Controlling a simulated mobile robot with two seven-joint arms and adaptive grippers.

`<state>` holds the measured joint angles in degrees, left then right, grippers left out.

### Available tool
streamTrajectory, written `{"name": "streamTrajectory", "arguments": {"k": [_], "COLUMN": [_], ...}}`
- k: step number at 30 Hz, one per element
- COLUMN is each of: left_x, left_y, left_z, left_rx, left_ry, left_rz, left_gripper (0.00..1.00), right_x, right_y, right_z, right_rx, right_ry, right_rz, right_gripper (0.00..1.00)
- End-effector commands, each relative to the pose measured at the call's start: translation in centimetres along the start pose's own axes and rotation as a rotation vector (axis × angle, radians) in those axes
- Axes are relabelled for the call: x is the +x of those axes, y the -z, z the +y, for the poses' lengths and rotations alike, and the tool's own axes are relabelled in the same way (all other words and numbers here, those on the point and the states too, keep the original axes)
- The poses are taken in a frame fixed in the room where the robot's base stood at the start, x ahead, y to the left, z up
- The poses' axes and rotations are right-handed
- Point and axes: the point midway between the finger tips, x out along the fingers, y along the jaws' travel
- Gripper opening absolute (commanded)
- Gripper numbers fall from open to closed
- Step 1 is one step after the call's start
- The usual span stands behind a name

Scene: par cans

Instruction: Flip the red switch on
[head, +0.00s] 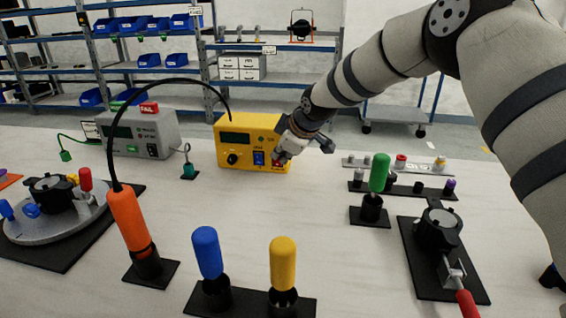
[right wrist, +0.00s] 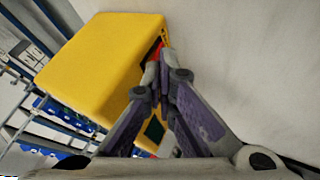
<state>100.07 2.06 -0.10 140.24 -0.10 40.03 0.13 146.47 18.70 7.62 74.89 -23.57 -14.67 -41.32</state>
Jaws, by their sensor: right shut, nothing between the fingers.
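The yellow box (head: 228,142) stands on the table at the back middle. Its front has a dark display, a black knob, a blue switch (head: 258,158) and a red switch (head: 277,163) at its lower right. My right gripper (head: 283,154) is shut and empty, with its fingertips right at the red switch and partly covering it. In the right wrist view the closed fingertips (right wrist: 161,60) are close to a red patch (right wrist: 153,54) on the yellow box (right wrist: 95,60). I cannot tell whether they touch it or which way the switch is tipped. My left gripper is out of view.
A grey device (head: 140,132) with a red tag stands left of the yellow box. An orange-handled tool (head: 130,220) with a black cable stands in front. Blue (head: 207,252), yellow (head: 283,263) and green (head: 379,172) handles stand nearer. The table middle is clear.

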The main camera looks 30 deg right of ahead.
Motion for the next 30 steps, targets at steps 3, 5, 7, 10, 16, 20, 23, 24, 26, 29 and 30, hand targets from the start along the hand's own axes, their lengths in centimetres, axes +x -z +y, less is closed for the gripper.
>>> {"name": "streamTrajectory", "arguments": {"k": [3,5,7,10,16,20,23,24,26,29,30], "left_x": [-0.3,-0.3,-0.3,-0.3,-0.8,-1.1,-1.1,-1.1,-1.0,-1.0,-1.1], "left_y": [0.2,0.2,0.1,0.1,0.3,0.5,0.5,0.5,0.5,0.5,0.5], "left_z": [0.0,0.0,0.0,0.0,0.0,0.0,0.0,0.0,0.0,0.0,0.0], "left_rx": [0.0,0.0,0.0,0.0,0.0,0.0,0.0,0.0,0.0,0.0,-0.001], "left_ry": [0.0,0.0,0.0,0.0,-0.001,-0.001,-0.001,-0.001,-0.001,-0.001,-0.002], "left_rz": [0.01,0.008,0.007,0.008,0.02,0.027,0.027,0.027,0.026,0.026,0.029], "left_gripper": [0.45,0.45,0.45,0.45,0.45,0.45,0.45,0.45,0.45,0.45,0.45], "right_x": [-0.1,-0.1,-0.1,-0.1,-0.9,-1.4,-1.4,-1.3,-1.3,-1.3,-1.4], "right_y": [0.2,0.2,0.2,0.2,0.7,0.9,0.9,0.9,0.9,0.9,0.9], "right_z": [0.4,0.4,0.4,0.4,0.8,1.1,1.1,1.1,1.0,1.0,1.0], "right_rx": [0.0,0.0,0.0,0.0,0.0,0.0,0.0,0.0,0.0,0.0,0.0], "right_ry": [-0.002,-0.002,-0.002,-0.002,-0.002,-0.003,-0.002,-0.001,-0.001,-0.001,-0.001], "right_rz": [0.003,0.002,0.002,0.001,0.003,0.003,0.002,0.002,0.001,0.001,0.001], "right_gripper": [0.0,0.0,0.0,0.0,0.0,0.0,0.0,0.0,0.0,0.0,0.0]}}
